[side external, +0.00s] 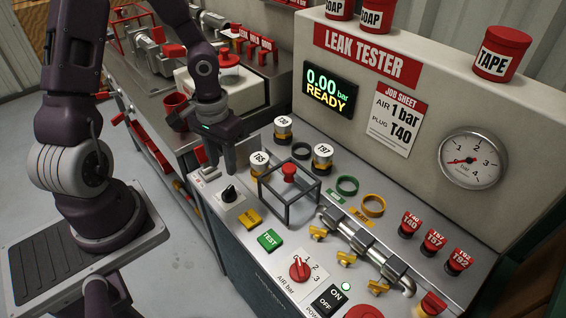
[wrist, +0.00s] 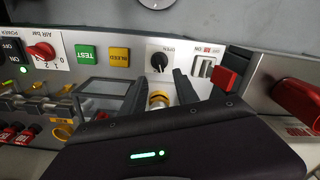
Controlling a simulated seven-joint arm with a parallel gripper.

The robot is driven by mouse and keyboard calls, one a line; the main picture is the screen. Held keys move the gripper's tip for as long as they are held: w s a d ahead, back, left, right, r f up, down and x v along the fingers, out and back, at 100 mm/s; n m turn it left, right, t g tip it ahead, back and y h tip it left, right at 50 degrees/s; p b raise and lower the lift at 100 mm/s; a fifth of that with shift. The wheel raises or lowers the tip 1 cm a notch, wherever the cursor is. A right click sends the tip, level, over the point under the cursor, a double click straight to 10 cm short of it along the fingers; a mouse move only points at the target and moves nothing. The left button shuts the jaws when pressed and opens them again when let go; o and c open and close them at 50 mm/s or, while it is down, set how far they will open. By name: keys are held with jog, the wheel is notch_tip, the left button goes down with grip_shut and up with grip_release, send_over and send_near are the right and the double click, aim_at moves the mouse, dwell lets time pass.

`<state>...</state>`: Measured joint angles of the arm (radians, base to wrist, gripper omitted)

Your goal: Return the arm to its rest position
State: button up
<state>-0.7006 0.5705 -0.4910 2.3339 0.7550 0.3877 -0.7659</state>
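My gripper (side external: 222,165) hangs over the left end of the leak tester's panel (side external: 230,213), pointing down, behind the black knob (side external: 230,193). In the wrist view my gripper (wrist: 157,82) has its two dark fingers spread apart, with no object held between them. A plug with a yellow band (wrist: 159,99) shows through the gap, partly hidden by the gripper body. In the side view the T65 plug (side external: 261,162) stands just right of the fingers and looks apart from them. How high the fingertips are above the panel is hard to tell.
The tester's display (side external: 328,88) reads 0.00 bar READY. A bench with a red cup (side external: 177,108) lies behind left.

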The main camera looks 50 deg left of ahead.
aim_at(228, 189)
notch_tip(228, 189, down, 10)
jog(key=shift+f, duration=0.1)
dwell(0.4)
jog(key=shift+c, duration=0.2)
jog(key=c, duration=0.5)
jog(key=shift+m, duration=2)
jog(key=o, duration=0.5)
jog(key=shift+o, duration=0.2)
jog(key=shift+r, duration=3.8)
